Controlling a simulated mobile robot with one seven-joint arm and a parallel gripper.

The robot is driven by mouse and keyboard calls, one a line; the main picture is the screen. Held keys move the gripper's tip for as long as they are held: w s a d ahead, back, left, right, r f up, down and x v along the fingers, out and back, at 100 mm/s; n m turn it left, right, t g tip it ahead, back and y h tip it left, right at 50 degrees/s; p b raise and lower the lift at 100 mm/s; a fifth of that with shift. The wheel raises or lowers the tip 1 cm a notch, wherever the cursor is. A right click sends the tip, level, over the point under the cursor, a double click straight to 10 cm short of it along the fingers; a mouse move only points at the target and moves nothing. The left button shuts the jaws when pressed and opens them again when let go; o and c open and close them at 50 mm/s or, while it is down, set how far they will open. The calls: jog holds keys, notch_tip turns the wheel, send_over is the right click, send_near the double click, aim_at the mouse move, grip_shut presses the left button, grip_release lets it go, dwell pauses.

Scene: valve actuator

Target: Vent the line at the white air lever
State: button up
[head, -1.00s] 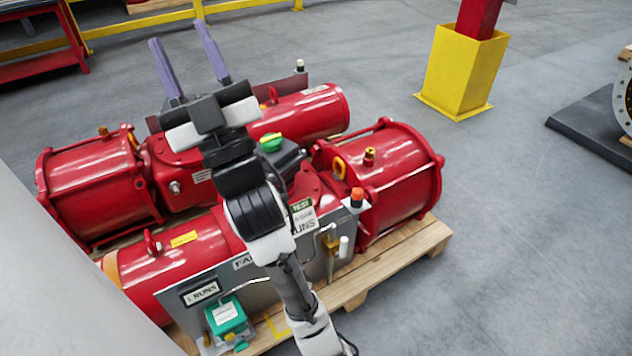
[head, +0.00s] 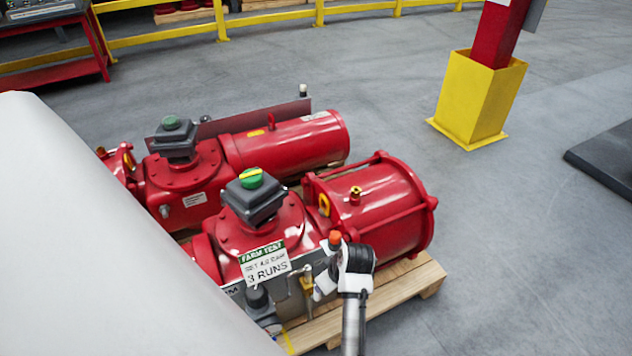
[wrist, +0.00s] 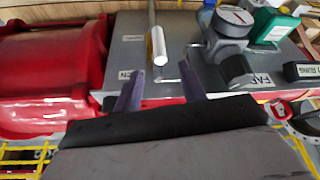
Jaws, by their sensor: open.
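The white air lever (wrist: 157,44) shows in the wrist view as a pale rod running from the top edge, its rounded end towards my gripper. My gripper (wrist: 164,64) is open, its two purple fingers apart. The lever's end lies in line with the gap between the fingertips; I cannot tell whether it is in between them in depth, and no contact shows. In the head view a brass fitting (head: 307,284) on the panel shows beside my arm. My fingers cannot be made out there, and the lever is not clearly visible.
The grey panel (wrist: 133,53) carries a gauge (wrist: 234,20) and a green box (wrist: 277,27), right of the fingers in the wrist view. A red cylinder (head: 375,205) and an orange-topped post (head: 335,239) stand close to my arm. Open floor (head: 520,270) lies right of the pallet (head: 400,284).

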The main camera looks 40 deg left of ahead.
jog(key=x, duration=1.2)
jog(key=shift+a, duration=0.1)
grip_shut()
